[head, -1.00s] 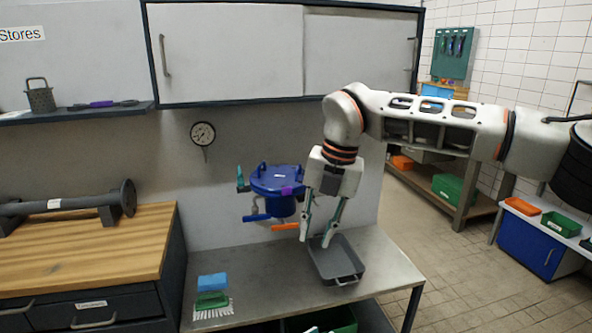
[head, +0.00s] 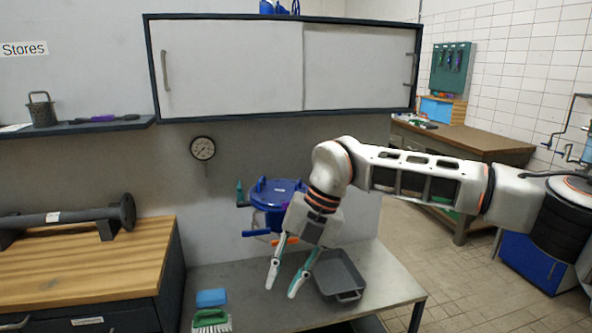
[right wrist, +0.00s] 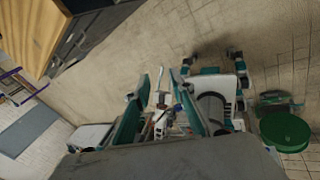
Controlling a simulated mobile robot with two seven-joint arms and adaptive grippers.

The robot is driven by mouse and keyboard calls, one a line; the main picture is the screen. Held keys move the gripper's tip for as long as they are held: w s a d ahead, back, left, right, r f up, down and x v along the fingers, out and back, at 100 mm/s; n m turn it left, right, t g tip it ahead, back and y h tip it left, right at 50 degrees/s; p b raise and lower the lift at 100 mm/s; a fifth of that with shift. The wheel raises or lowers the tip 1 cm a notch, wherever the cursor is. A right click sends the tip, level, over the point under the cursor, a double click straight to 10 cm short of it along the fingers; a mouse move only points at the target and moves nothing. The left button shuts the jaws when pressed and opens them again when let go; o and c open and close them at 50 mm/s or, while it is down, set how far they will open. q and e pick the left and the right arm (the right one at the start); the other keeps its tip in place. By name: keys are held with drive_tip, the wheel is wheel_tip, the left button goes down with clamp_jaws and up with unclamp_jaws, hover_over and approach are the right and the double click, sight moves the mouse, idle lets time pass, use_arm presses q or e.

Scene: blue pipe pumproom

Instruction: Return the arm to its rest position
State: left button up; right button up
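My right arm (head: 420,175) reaches in from the right in the head view. Its gripper (head: 282,291) points down over the metal bench (head: 240,290), left of the grey tray (head: 340,275). The two fingers are apart with nothing between them. In the right wrist view the fingers of the same gripper (right wrist: 158,115) also stand apart, with parts of my own body seen beyond them. My left arm and gripper do not show in the head view.
A blue lidded vessel (head: 278,194) is behind the gripper, partly hidden by it. A blue sponge (head: 211,298) and a green brush (head: 211,319) lie at the bench's left. A white cabinet (head: 230,70) hangs above. Open floor (head: 450,280) lies right of the bench.

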drive_tip(key=s+a+r+g+y, duration=0.2)
drive_tip(key=s+a+g+y, duration=0.2)
drive_tip(key=s+a+y, duration=1.15)
drive_tip(key=w+d+f+m+t+y, duration=0.1)
drive_tip(key=w+d+m+t, duration=0.2)
drive_tip(key=w+m+t, duration=0.3)
drive_tip(key=w+d+f+m+t+y, duration=0.1)
drive_tip(key=w+d+m+t, duration=0.2)
drive_tip(key=m+t, duration=0.45)
drive_tip(key=w+d+f+m+t+h, duration=0.3)
drive_tip(key=d+f+m+t+h, duration=0.5)
drive_tip(key=d+f+m+h, duration=0.45)
drive_tip(key=s+d+f+m+g+h, duration=0.2)
drive_tip(key=s+d+f, duration=0.6)
drive_tip(key=f, duration=0.5)
drive_tip(key=s+d+f+m+g+h, duration=0.2)
drive_tip(key=s+d+f+g+h, duration=0.1)
drive_tip(key=s+d+f, duration=0.6)
wheel_tip(320, 180, down, 4)
drive_tip(key=shift+s+d+f+m+h, duration=0.15)
drive_tip(key=shift+d+m+h, duration=0.15)
drive_tip(key=shift+d+h, duration=0.7)
drive_tip(key=shift+o, duration=0.2)
drive_tip(key=shift+d+g, duration=0.15)
drive_tip(key=shift+g, duration=0.1)
